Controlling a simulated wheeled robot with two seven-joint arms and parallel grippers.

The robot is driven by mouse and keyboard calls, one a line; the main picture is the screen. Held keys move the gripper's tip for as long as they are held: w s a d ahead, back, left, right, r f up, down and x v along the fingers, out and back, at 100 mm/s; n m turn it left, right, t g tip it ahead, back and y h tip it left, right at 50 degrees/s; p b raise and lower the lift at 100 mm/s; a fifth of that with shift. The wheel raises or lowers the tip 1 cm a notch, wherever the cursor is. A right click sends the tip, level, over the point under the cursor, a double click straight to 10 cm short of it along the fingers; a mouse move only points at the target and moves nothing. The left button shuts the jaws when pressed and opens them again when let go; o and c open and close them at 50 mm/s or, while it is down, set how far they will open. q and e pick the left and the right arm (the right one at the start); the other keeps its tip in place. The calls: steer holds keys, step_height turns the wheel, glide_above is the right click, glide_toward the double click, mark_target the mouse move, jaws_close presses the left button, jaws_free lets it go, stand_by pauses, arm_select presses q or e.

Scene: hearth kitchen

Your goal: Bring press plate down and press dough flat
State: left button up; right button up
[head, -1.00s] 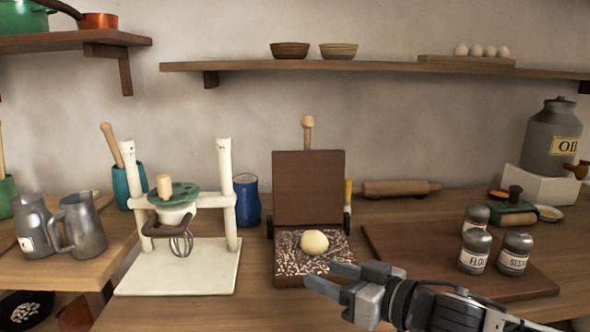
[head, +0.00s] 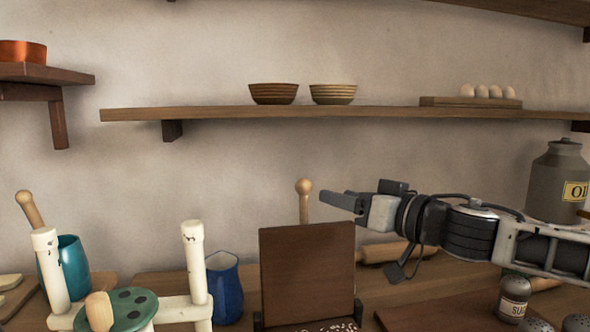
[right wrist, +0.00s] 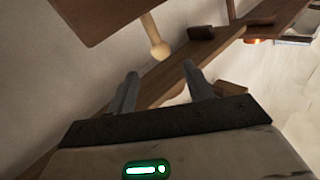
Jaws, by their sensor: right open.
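The dough press has a dark brown press plate (head: 308,272) that stands upright, hinged open. A wooden handle with a round knob (head: 304,187) rises above its top edge. Only a strip of the floured base (head: 328,327) shows at the bottom of the head view; the dough is out of view. My right gripper (head: 335,201) is open and empty, just right of the knob and above the plate. In the right wrist view the knob (right wrist: 160,50) lies beyond the open fingers (right wrist: 160,90), apart from them. My left gripper is not in view.
A blue jug (head: 223,290) and a white stand with a green disc (head: 130,308) are left of the press. A rolling pin (head: 385,252) lies behind right. A shelf (head: 360,113) with bowls and eggs runs above. A sugar jar (head: 513,298) stands at right.

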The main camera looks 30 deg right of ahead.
mark_target(296, 186)
steer(key=p+x, duration=0.1)
steer(key=x, duration=0.1)
steer(key=p+x, duration=0.1)
steer(key=x, duration=0.1)
steer(key=p+x, duration=0.2)
steer(key=shift+w+a+r, duration=0.15)
steer(key=shift+w+r, duration=0.05)
steer(key=shift+r, duration=0.15)
steer(key=x, duration=0.1)
steer(key=p+x, duration=0.1)
steer(key=x, duration=0.2)
steer(key=shift+w+f, duration=0.1)
steer(key=shift+f, duration=0.2)
steer(key=shift+w+a+f+p, duration=0.1)
steer(key=shift+w+a+p, duration=0.1)
steer(key=shift+w+p, duration=0.3)
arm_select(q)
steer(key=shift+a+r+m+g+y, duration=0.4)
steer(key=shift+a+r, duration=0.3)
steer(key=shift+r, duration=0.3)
arm_select(e)
steer(key=shift+w, duration=0.2)
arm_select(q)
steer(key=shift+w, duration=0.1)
arm_select(e)
steer(key=shift+f, duration=0.1)
jaws_close()
